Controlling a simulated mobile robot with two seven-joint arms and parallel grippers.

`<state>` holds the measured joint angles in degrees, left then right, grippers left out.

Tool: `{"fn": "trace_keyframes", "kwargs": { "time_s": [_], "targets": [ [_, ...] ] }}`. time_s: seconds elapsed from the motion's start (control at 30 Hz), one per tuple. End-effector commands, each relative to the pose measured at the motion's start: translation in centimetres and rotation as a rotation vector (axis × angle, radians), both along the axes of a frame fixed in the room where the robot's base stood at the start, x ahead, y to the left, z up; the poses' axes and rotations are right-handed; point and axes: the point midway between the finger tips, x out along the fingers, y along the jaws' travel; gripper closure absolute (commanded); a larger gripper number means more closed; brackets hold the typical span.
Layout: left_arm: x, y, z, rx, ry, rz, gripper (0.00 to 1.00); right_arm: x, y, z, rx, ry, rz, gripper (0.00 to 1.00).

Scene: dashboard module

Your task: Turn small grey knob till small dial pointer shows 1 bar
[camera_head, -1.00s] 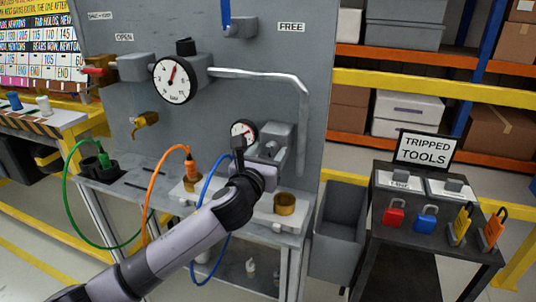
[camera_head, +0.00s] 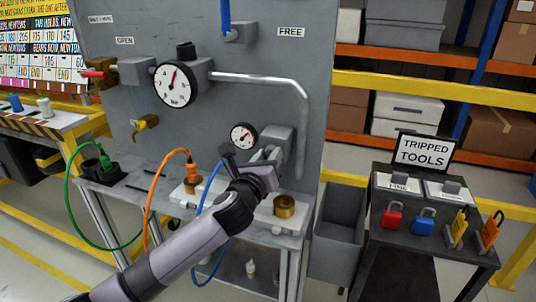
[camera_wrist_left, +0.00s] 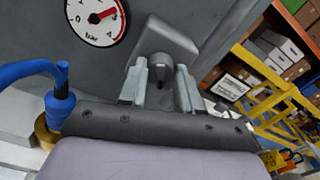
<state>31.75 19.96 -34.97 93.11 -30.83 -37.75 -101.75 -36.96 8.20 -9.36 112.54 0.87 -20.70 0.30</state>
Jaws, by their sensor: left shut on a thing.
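The small dial (camera_head: 243,136) has a white face and a red pointer. In the left wrist view the small dial (camera_wrist_left: 96,18) is cut off at the top; its pointer points up and right, between the 2 and the 4. The small grey knob (camera_wrist_left: 160,70) sits on a grey block to the right of the dial. My left gripper (camera_head: 270,157) is at that knob. In the left wrist view its two fingers (camera_wrist_left: 160,82) stand on either side of the knob, shut on it. In the head view the gripper mostly hides the knob. My right gripper is not in view.
A larger dial (camera_head: 175,83) and a bent pipe (camera_head: 270,82) are on the panel above. A blue hose (camera_head: 203,200) and an orange hose (camera_head: 152,200) hang close to my left arm. A brass cup (camera_head: 284,206) stands on the ledge below the gripper.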

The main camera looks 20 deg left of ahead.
Motion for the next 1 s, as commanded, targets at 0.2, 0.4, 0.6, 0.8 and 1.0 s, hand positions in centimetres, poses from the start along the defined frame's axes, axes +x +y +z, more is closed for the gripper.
{"fn": "trace_keyframes", "kwargs": {
  "time_s": [0.2, 0.4, 0.6, 0.8, 1.0],
  "targets": [
    [0.0, 0.0, -0.1, -0.208, 0.012, 0.002, 0.98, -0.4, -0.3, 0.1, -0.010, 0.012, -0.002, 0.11],
    [0.0, -0.1, -0.1, -0.398, 0.017, 0.002, 0.98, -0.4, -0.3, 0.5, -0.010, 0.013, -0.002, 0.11],
    [0.0, -0.1, 0.0, -0.590, 0.023, 0.002, 0.98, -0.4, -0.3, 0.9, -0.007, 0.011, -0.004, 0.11],
    [0.0, -0.1, -0.1, -0.778, 0.031, 0.002, 0.98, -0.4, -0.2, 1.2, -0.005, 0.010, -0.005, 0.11],
    [0.0, -0.1, -0.1, -0.970, 0.038, 0.003, 0.98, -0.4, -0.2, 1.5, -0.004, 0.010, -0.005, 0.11]
  ]
}}
